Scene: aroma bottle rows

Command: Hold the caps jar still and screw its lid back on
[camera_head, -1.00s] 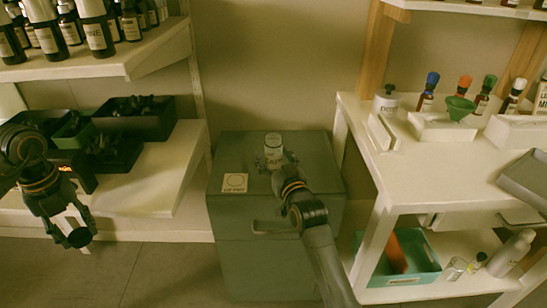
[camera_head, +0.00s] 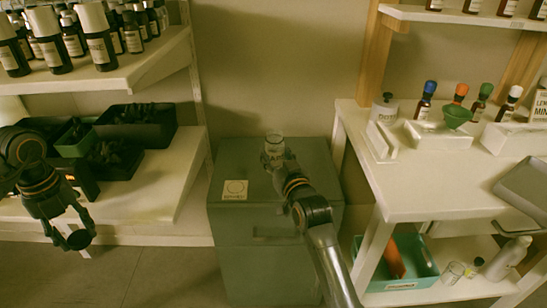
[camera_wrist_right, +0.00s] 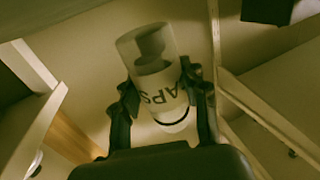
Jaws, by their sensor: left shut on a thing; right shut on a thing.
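The caps jar (camera_head: 274,153) is a clear jar with a pale label, over the grey cabinet top. I cannot tell whether the jar touches the cabinet. My left gripper (camera_head: 72,240) is at the far left, in front of the left shelf and well away from the jar.
The grey cabinet (camera_head: 258,250) carries a pale square card (camera_head: 235,190) left of the jar. Black trays (camera_head: 138,122) and dark bottles (camera_head: 98,48) fill the left shelves. The right bench (camera_head: 430,175) holds colour-topped bottles and a green funnel (camera_head: 457,116); a teal bin (camera_head: 405,265) stands below.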

